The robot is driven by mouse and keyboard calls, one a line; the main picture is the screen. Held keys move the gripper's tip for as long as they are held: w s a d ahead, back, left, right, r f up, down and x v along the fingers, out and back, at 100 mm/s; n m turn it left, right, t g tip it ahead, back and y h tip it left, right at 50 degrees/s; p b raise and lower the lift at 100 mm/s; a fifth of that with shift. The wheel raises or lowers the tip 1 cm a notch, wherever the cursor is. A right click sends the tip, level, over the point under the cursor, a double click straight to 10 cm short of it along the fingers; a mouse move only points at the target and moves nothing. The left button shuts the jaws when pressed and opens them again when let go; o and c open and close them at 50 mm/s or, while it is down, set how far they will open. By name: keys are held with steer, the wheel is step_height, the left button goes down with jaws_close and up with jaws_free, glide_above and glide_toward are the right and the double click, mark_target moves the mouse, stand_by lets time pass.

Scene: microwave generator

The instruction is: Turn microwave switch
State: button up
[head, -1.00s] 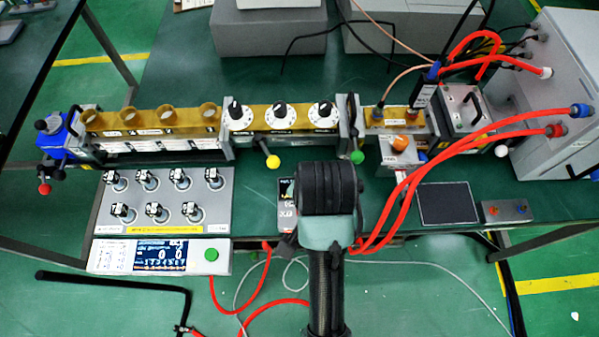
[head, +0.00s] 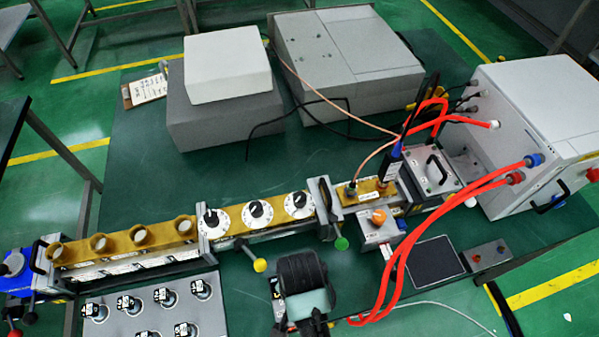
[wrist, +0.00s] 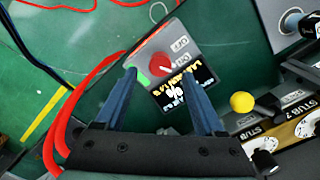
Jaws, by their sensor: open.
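A small grey switch box with a red round knob (wrist: 165,65), a black label and a green patch shows in the wrist view. My gripper (wrist: 158,70) is open, its two blue fingers to the left and right of the knob in the picture. I cannot tell how far the fingertips are above it, and no contact shows. In the head view my gripper (head: 301,272) is seen from behind and above at the bench's front. It hides most of the box, whose dark label (head: 277,288) shows at its left. The fingertips are hidden there.
A waveguide line with white dials (head: 256,212) runs behind my gripper. Lever balls, yellow (head: 260,265) and green (head: 341,243), stick out close by. Red hoses (head: 400,262) and a dark pad (head: 434,262) lie to the right. The yellow ball (wrist: 242,102) shows right of the fingers.

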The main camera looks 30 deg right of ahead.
steer(key=shift+f, duration=1.8)
jaws_close()
